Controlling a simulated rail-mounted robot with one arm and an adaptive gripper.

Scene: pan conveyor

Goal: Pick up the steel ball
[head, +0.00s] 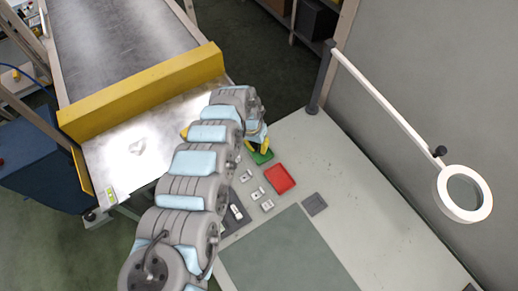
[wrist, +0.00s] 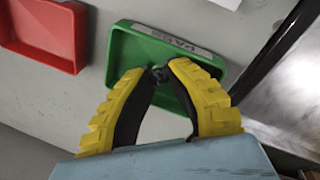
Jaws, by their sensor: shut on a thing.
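My gripper (wrist: 160,76) is shut, its yellow, dark-lined fingers closing at the tips on a small dark-grey thing, which I take to be the steel ball (wrist: 160,73). Most of the ball is hidden between the fingertips. The fingertips are over the green tray (wrist: 118,50), which has a pale label strip on its far side. I cannot tell whether the ball touches the tray floor. In the head view my gripper (head: 263,146) is at the far left part of the bench, beside the green tray (head: 262,158), partly hidden by my arm.
A red tray (head: 280,179) sits next to the green one. Several small metal parts (head: 257,194) and a dark square (head: 314,204) lie nearby. The conveyor (head: 125,40) with a yellow bar is at left. A white ring lamp (head: 441,200) overhangs the right. The bench's right side is clear.

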